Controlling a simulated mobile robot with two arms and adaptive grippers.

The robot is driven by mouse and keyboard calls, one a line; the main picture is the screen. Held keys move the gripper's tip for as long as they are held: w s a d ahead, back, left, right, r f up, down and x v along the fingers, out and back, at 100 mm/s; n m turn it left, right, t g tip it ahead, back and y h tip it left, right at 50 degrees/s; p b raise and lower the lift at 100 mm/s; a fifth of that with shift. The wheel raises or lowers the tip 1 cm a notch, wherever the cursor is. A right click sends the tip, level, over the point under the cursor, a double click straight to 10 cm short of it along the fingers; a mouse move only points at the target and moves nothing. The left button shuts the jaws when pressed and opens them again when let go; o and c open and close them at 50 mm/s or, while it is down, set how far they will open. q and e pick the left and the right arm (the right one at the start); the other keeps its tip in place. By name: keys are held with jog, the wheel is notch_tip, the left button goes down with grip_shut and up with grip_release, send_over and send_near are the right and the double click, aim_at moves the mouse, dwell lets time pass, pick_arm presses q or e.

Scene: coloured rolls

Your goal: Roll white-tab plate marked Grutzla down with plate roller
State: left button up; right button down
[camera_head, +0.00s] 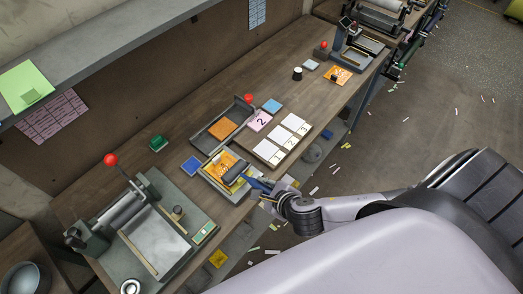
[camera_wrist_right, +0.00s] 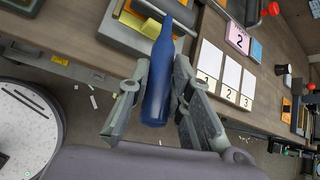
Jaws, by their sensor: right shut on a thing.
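My right gripper (camera_head: 268,189) is shut on the blue handle (camera_wrist_right: 157,85) of the plate roller, which lies between the two fingers in the right wrist view. The roller's dark cylinder (camera_head: 235,174) is over a yellow-orange plate (camera_head: 218,166) in a grey tray (camera_head: 207,176) at the bench's front edge. I cannot tell whether the cylinder touches the plate. The plate is partly hidden by the roller, and its marking and tab colour are too small to read. In the right wrist view, a yellow strip (camera_wrist_right: 150,28) of it shows beyond the handle. My left gripper is not in view.
A grey press with a red knob (camera_head: 110,159) stands at the lower left. Behind the tray, another tray holds an orange plate (camera_head: 222,129). White numbered cards (camera_head: 282,138), a pink card (camera_head: 260,121) and blue pads lie to the right. Paper scraps litter the floor.

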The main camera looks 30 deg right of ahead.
aim_at(255, 182)
jog(key=shift+w+a, duration=0.3)
jog(key=shift+w, duration=0.6)
jog(key=shift+w+a, duration=0.35)
jog(key=shift+w, duration=0.55)
jog(key=shift+w+a, duration=0.3)
jog(key=shift+w, duration=0.6)
jog(key=shift+s+d+f, duration=0.1)
jog(key=shift+s+d, duration=0.1)
jog(key=shift+s, duration=0.35)
jog(key=shift+s+d, duration=0.2)
jog(key=shift+s, duration=0.45)
jog(key=shift+s+d, duration=0.3)
jog(key=shift+s, duration=0.55)
jog(key=shift+s+d, duration=0.3)
jog(key=shift+s, duration=0.5)
